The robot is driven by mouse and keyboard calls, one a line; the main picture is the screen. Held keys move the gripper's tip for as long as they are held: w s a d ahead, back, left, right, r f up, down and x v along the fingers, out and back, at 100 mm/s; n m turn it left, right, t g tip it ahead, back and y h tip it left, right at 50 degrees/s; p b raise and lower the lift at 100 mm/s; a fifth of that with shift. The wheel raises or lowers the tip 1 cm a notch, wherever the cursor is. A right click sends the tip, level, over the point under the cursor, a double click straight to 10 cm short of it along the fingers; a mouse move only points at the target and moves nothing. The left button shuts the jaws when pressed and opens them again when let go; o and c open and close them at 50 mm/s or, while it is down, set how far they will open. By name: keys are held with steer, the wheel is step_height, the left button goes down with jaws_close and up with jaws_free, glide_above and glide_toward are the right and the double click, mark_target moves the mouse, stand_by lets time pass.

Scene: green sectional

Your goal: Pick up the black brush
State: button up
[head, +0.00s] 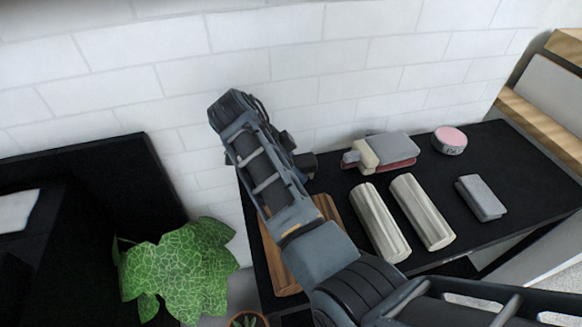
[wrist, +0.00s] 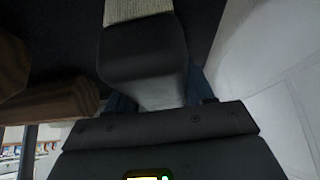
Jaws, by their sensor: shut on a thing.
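In the wrist view, a dark brush-like thing (wrist: 145,58) with a pale ribbed part at its top lies between the bluish fingers of my gripper (wrist: 158,95). I take it to be the black brush. The gripper is shut on it, and its lower part runs down between the fingers. In the head view, my arm hides most of the gripper and the brush. A small dark part shows just right of my forearm, over the black table (head: 510,170); I cannot tell if it is gripper or brush.
On the table are a wooden board (head: 283,262) partly under my arm, two pale rolls (head: 380,222) (head: 422,212), a grey and red bundle (head: 385,152), a pink-topped round tin (head: 449,140) and a grey block (head: 481,198). A white tile wall (head: 300,50) stands close behind. A leafy plant (head: 180,270) is left.

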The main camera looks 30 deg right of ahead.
mark_target(301, 160)
steer(key=shift+r, duration=0.5)
steer(key=r, duration=0.2)
steer(key=r+p, duration=0.1)
steer(key=shift+s+r, duration=0.2)
steer(key=shift+r, duration=0.2)
steer(key=shift+s+d+r+p, duration=0.45)
steer(key=shift+s+r+p, duration=0.75)
steer(key=shift+s, duration=0.65)
steer(key=shift+s+d+r+p, duration=0.4)
steer(key=shift+s+r+p, duration=0.45)
steer(key=shift+s+p, duration=0.8)
steer(key=shift+s+d+r+p, duration=0.45)
steer(key=shift+s+r+p, duration=0.7)
steer(key=shift+s, duration=0.85)
steer(key=shift+f, duration=0.1)
steer(key=o, duration=0.5)
steer(key=c, duration=0.3)
steer(key=shift+c, duration=0.2)
